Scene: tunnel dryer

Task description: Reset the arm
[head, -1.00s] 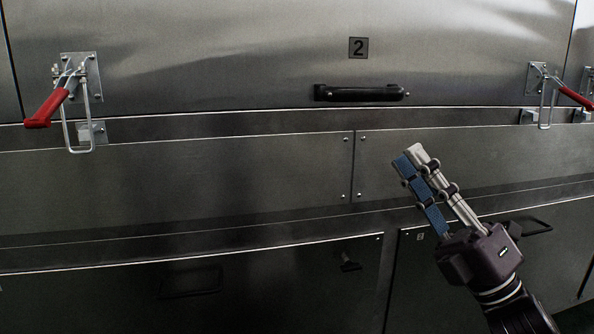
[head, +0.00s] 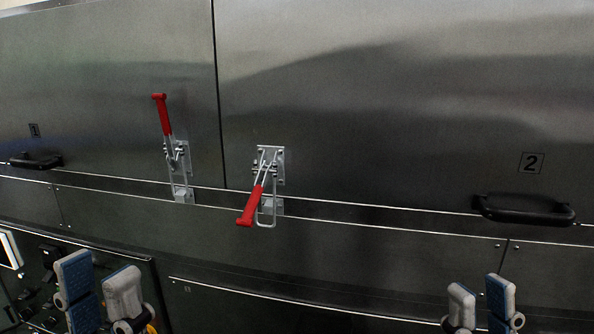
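My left gripper (head: 99,285) is at the bottom left in the head view, its two blue-and-grey fingers pointing up with a gap between them. My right gripper (head: 480,300) is at the bottom right, its fingers also apart with nothing between them. Only the fingers and finger joints show clearly; the arms are mostly out of frame. Neither gripper appears to touch the dryer. A toggle latch with a red handle (head: 163,115) pointing up stands on panel 1. A second latch with a red handle (head: 252,206) pointing down-left is on panel 2.
The steel dryer front fills the view. Panel 1 has a black handle (head: 36,161) at left; panel 2 has a black handle (head: 527,208) at right. A control area with switches (head: 38,289) is at the lower left, behind my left gripper.

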